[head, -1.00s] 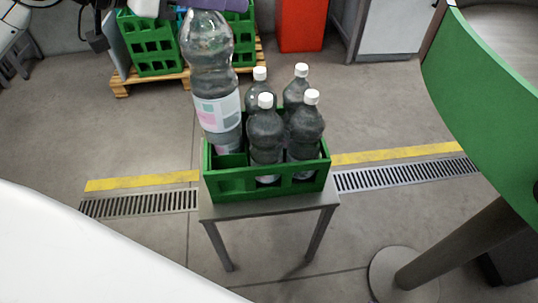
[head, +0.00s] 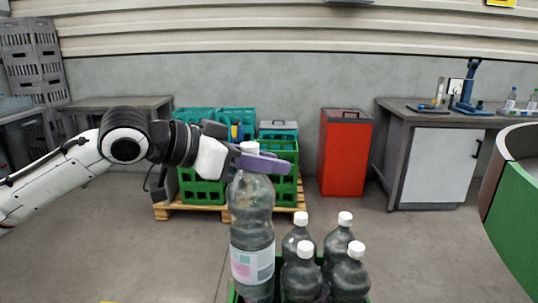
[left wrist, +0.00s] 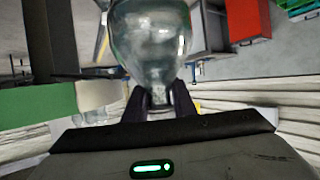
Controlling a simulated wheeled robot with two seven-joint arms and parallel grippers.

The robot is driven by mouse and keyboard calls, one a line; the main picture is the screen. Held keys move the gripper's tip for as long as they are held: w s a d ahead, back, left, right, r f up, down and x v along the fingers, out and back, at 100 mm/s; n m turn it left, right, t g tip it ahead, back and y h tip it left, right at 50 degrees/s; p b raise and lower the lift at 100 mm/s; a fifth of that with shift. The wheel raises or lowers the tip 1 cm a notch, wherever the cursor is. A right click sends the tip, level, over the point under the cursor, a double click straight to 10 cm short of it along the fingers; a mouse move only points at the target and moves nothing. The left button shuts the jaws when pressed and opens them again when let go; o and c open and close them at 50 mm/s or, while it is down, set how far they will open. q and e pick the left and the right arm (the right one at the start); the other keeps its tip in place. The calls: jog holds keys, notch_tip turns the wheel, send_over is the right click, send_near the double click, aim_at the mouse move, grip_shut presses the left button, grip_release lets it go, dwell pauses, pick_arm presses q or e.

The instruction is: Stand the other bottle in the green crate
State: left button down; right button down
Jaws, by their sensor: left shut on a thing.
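A large clear bottle (head: 252,215) with a white cap and a pale label stands upright in the head view. My left gripper (head: 262,160) is shut on its neck, just below the cap. In the left wrist view the bottle (left wrist: 150,40) shows between the two dark fingers (left wrist: 160,105). The green crate (head: 234,297) shows only as a sliver of rim at the bottom edge of the head view. Several capped bottles (head: 303,272) stand in it, to the right of the held bottle. The held bottle's base is cut off by the frame. My right gripper is out of view.
Behind, stacked green crates (head: 203,190) stand on a wooden pallet (head: 175,211). A red bin (head: 344,152) and a grey workbench (head: 425,110) are at the back right. A green curved edge (head: 515,215) lies at the far right.

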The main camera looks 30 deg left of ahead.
aim_at(232, 254)
pick_arm(q)
notch_tip(232, 254, down, 15)
jog(key=b, duration=0.4)
jog(key=shift+f+b, duration=0.8)
jog(key=shift+f, duration=1.9)
jog(key=c, duration=1.5)
grip_release()
jog(key=shift+f, duration=0.35)
jog(key=shift+o, duration=0.2)
jog(key=shift+s+r, duration=0.1)
jog(key=p+v, duration=0.2)
jog(key=v, duration=0.8)
jog(key=shift+r, duration=0.15)
jog(key=shift+v, duration=0.95)
